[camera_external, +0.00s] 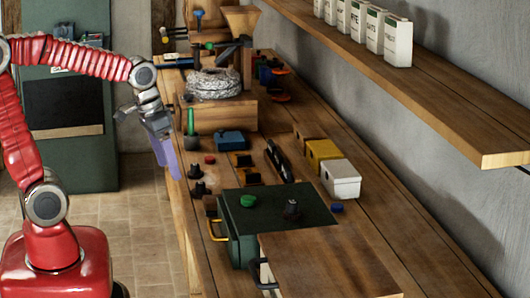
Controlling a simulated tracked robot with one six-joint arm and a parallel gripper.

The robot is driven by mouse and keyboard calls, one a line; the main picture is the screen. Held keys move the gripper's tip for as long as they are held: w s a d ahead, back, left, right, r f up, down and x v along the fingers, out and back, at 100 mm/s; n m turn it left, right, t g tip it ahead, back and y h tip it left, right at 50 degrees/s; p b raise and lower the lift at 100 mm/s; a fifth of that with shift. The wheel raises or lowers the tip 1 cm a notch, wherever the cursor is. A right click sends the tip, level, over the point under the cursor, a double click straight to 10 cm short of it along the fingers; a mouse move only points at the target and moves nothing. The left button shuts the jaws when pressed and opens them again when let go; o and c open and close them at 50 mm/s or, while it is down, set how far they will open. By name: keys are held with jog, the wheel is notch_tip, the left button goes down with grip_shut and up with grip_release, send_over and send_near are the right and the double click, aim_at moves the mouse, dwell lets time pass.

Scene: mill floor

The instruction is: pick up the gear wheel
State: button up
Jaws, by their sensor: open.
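My gripper (165,158) hangs at the left edge of the wooden bench, fingers pointing down, with bluish fingers. It is open with nothing seen between its fingers. I cannot pick out the gear wheel for sure; several small pieces lie on the bench. A small red round piece (209,159) and dark knob-like pieces (199,188) lie to the right of the gripper. An orange round piece (280,97) lies farther back.
A green-handled tool (190,123) stands close to the gripper. A blue box (230,141), a yellow box (322,153) and a white box (341,179) stand on the bench (372,214). A coiled grey bundle (213,84) is farther back. A shelf (420,88) overhangs the right side.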

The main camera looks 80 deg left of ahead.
aim_at(201, 182)
jog(key=w+a+n+g, duration=0.1)
jog(key=w+a, duration=0.2)
jog(key=a, duration=0.3)
jog(key=w+a+f+n, duration=0.1)
jog(key=w+a+n, duration=0.1)
jog(key=w+a, duration=0.2)
jog(key=w+a+f+n+g, duration=0.1)
jog(key=w+a, duration=0.2)
jog(key=a, duration=0.6)
jog(key=shift+w+a+n+g+h, duration=0.3)
jog(key=shift+w+a+n+h, duration=0.05)
jog(key=shift+a+n+h, duration=0.05)
jog(key=shift+f, duration=0.1)
notch_tip(201, 182, down, 9)
jog(key=shift+r, duration=0.2)
